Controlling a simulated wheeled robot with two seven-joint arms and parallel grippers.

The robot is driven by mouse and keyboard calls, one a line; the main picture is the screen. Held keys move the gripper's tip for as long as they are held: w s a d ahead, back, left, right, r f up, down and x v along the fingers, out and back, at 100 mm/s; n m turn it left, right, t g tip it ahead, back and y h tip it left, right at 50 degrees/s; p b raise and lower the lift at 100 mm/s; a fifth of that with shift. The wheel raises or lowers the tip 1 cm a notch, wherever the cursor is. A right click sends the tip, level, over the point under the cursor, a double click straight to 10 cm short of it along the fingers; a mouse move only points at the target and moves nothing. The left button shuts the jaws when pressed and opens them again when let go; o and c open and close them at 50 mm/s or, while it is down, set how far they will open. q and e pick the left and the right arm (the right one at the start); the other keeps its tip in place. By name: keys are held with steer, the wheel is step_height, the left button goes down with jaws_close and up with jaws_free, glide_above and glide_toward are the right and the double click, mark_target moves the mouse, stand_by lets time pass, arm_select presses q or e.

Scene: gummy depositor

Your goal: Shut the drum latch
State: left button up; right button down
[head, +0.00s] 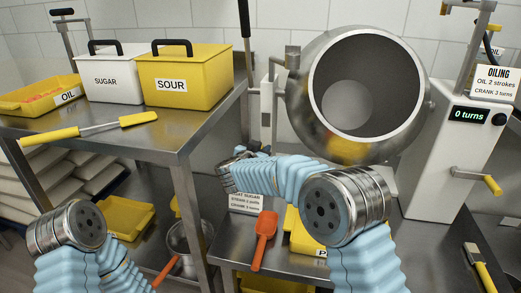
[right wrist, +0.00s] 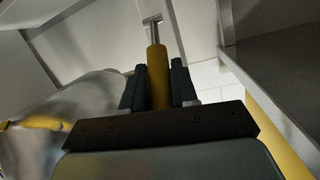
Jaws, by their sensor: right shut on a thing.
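The steel drum (head: 409,139) has its wide round mouth facing me in the head view. Its shiny side also shows at the left of the right wrist view (right wrist: 75,110). My right gripper (right wrist: 158,82) is shut on a yellow handle (right wrist: 157,75), with a dark finger on each side of it. A thin metal rod with a T-shaped end shows beyond the handle. I cannot tell for sure whether this is the drum latch. In the head view, my right wrist is low and left of the drum, and the grip is hidden. My left gripper is out of view.
A steel table (head: 165,138) at left holds a white SUGAR box (head: 112,82), a yellow SOUR box (head: 185,84) and a yellow OIL tray (head: 40,95). An orange scoop (head: 264,240) lies below the drum. A white machine (head: 425,160) with a crank (head: 478,179) stands at right.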

steer(key=c, duration=0.9)
jaws_free()
steer(key=shift+c, duration=0.2)
steer(key=b+v, duration=0.1)
steer(key=v, duration=1.2)
steer(key=shift+s+a, duration=0.2)
steer(key=shift+s, duration=0.1)
